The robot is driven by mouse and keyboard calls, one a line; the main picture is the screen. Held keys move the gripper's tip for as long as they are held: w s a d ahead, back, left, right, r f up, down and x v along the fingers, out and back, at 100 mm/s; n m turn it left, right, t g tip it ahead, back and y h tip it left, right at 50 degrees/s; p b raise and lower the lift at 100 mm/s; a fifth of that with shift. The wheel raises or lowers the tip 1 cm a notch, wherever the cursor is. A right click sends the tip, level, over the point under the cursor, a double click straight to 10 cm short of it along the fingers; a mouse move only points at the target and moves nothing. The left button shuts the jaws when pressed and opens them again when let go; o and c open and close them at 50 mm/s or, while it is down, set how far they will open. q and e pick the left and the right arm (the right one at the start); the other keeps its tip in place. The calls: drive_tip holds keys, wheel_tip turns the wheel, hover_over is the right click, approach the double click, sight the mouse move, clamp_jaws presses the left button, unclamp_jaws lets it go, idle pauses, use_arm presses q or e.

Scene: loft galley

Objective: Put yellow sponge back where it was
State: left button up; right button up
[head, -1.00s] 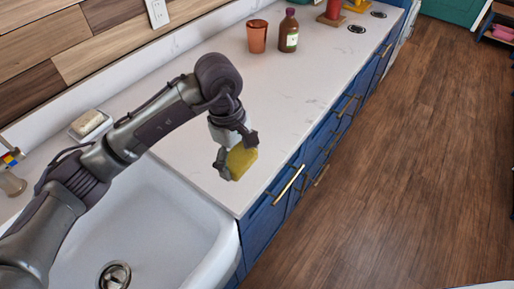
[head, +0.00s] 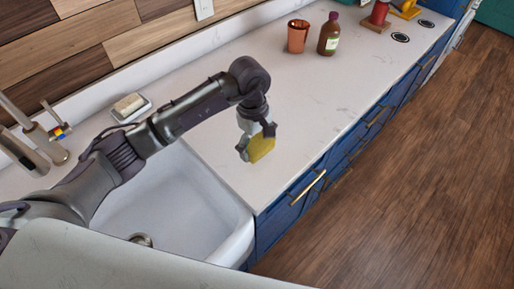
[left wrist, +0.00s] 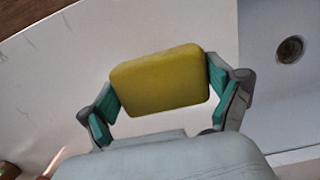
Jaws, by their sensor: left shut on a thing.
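The yellow sponge (head: 261,148) is a small block held in my left gripper (head: 256,146), over the white counter just right of the sink. In the left wrist view the sponge (left wrist: 160,82) sits between the two teal-padded fingers, and the left gripper (left wrist: 168,90) is shut on it. I cannot tell the exact gap between the sponge and the counter. My right gripper is not in view.
The white sink (head: 190,205) lies left of the sponge. A soap dish (head: 132,110) with a bar and a faucet (head: 40,140) stand behind it. A copper cup (head: 297,36) and brown bottle (head: 329,36) stand farther along. The counter (head: 300,110) between is clear.

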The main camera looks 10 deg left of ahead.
sight(257, 154)
use_arm(q)
drive_tip(key=shift+w+a+f, duration=0.1)
drive_tip(key=shift+a+f, duration=0.05)
drive_tip(key=shift+a, duration=0.05)
wheel_tip(257, 154, down, 3)
drive_tip(key=shift+f+p, duration=0.1)
drive_tip(key=shift+p, duration=0.85)
drive_tip(key=shift+f, duration=0.4)
drive_tip(key=shift+f, duration=0.15)
drive_tip(key=o, duration=0.8)
